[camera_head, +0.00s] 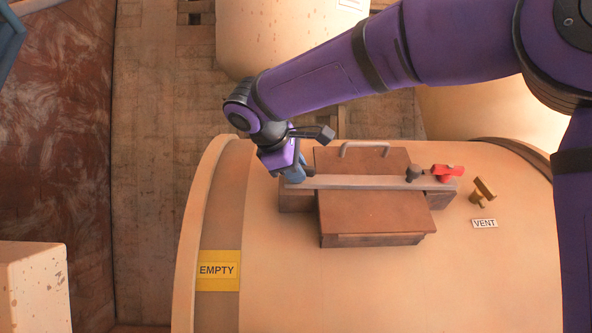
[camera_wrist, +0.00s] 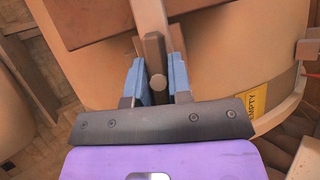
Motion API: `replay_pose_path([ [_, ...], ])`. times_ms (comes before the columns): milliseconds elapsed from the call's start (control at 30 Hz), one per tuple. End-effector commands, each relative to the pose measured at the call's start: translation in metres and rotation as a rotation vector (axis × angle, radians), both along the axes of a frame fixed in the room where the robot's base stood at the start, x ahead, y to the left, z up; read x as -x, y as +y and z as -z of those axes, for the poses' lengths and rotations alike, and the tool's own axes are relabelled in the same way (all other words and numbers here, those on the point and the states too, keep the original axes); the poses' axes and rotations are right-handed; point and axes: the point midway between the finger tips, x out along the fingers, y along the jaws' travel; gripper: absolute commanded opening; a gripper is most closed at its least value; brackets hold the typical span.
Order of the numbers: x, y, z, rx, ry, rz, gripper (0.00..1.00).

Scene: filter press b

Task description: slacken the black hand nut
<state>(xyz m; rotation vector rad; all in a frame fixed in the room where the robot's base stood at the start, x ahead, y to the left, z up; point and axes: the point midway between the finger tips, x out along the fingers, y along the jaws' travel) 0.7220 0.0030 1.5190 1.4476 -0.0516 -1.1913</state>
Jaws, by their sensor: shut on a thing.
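The black hand nut (camera_head: 413,172) sits on the right part of a long grey clamp bar (camera_head: 365,182), which lies across a brown hatch cover (camera_head: 375,212) on the tank. My gripper (camera_head: 296,174) is at the left end of that bar, well left of the nut. The fingers are shut on the bar's end. The nut does not show in the wrist view.
A red handle (camera_head: 447,172) is close right of the nut. A brass valve (camera_head: 484,190) stands farther right above the VENT label (camera_head: 484,224). A curved grab handle (camera_head: 364,146) is behind the bar. The yellow EMPTY sign (camera_head: 218,270) is at lower left.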

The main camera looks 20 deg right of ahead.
Motion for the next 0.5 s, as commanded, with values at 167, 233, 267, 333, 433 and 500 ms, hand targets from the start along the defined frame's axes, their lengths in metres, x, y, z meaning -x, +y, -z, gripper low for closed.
replay_pose_path([
  [167, 0.0000, 0.0004, -0.0008, 0.001, -0.002, -0.003, 0.00],
  [233, 0.0000, 0.0004, -0.0008, 0.001, -0.002, -0.003, 0.00],
  [267, 0.0000, 0.0005, -0.0008, 0.001, -0.002, -0.003, 0.00],
  [333, 0.0000, 0.0005, -0.0008, 0.001, -0.002, -0.003, 0.00],
  [433, 0.0000, 0.0005, -0.0007, 0.001, -0.001, -0.003, 0.38],
  [500, 0.0000, 0.0004, -0.0006, 0.001, -0.001, -0.003, 0.45],
])
